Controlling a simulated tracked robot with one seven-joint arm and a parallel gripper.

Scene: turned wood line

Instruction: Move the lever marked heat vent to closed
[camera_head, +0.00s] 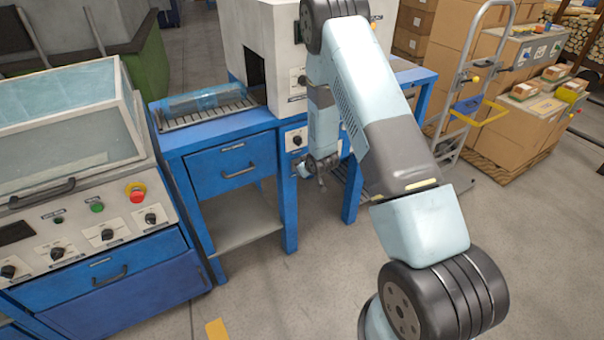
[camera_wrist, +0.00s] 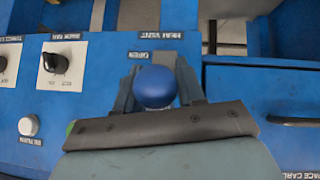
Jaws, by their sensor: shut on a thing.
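In the wrist view, the heat vent lever shows as a round blue knob (camera_wrist: 154,86) in front of the blue panel. My gripper (camera_wrist: 155,80) has one finger on each side of the knob and is shut on it. A label that appears to read heat vent (camera_wrist: 160,35) is on the panel above. A smaller label (camera_wrist: 138,55) sits just under it, too blurred to read surely. The lever's shaft is hidden. In the head view my gripper (camera_head: 316,166) is at the front of the blue bench (camera_head: 225,128), and the lever cannot be made out there.
A rotary knob (camera_wrist: 54,63) and a white button (camera_wrist: 28,125) are left of the lever in the wrist view. A drawer handle (camera_wrist: 292,122) is on the right. In the head view, a control cabinet (camera_head: 110,285) stands left; a hand truck (camera_head: 470,95) and boxes stand right.

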